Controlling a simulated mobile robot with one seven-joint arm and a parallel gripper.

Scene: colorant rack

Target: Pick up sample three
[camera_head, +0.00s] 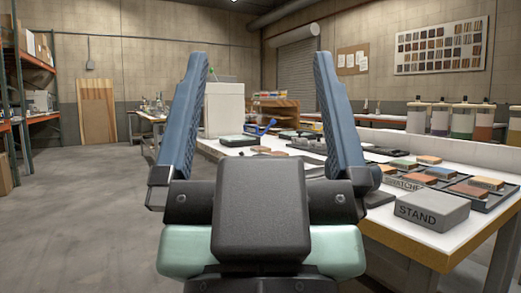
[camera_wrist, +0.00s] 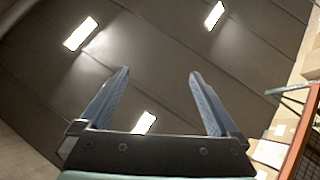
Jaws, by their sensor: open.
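My gripper (camera_head: 261,58) is open and empty, raised in front of the head camera with its two blue fingers pointing up. In the wrist view my gripper (camera_wrist: 158,73) is open against the ceiling, with nothing between the fingers. Several coloured sample blocks, such as an orange-brown one (camera_head: 411,180) and a blue-green one (camera_head: 398,165), sit in a dark tray on the white table at the right. I cannot read which is sample three. The gripper is well apart from them.
A grey block marked STAND (camera_head: 432,210) sits near the front edge of the white table (camera_head: 385,232). Jars with coloured contents (camera_head: 462,121) stand behind the tray. More items lie along the table, partly hidden by my gripper. Open floor (camera_head: 75,215) lies at the left.

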